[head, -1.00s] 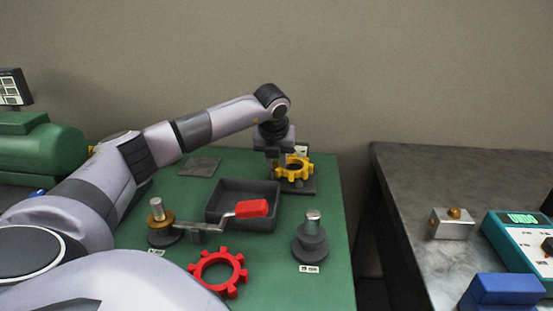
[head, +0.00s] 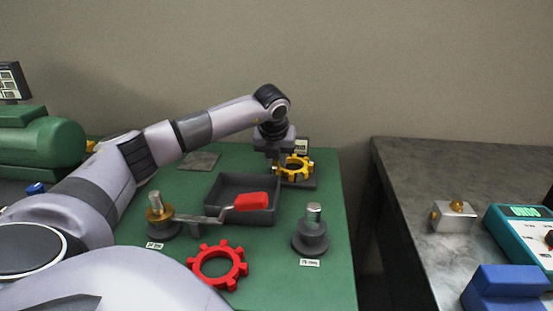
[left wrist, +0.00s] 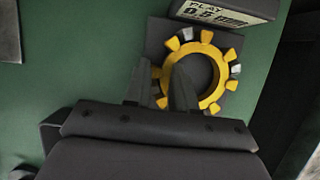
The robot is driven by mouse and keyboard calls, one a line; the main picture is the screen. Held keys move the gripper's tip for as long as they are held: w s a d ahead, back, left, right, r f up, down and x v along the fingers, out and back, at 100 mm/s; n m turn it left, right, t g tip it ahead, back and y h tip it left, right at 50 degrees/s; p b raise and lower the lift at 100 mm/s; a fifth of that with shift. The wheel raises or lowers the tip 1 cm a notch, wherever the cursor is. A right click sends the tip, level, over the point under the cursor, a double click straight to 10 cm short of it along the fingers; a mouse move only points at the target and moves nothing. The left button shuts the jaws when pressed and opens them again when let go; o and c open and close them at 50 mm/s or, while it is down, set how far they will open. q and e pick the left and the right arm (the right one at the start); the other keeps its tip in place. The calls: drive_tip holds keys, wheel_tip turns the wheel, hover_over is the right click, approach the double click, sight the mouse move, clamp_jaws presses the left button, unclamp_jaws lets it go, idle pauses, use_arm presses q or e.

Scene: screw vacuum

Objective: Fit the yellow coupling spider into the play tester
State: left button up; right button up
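The yellow coupling spider (head: 293,168) is at the play tester (head: 309,184), a dark plate with a small display at the back of the green table. In the left wrist view the spider (left wrist: 213,101) lies over the tester's dark plate, with pale metal jaws showing between some teeth. I cannot tell how deep it sits. My left gripper (head: 276,165) is above the spider's left side. Its fingers (left wrist: 162,75) straddle the ring wall, one outside and one inside the hole, and look closed on it. My right gripper is out of view.
The tester's display (left wrist: 218,13) stands close behind the spider. A dark tray (head: 233,184), a red-handled tool (head: 250,202), a red spider (head: 218,266) and two posted stands (head: 311,235) are nearer on the green table. A gap separates it from the grey table (head: 410,190).

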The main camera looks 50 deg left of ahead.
use_arm(q)
drive_tip(key=o, duration=0.4)
drive_tip(key=shift+o, duration=0.2)
drive_tip(key=v, duration=0.7)
drive_tip(key=shift+p, duration=0.3)
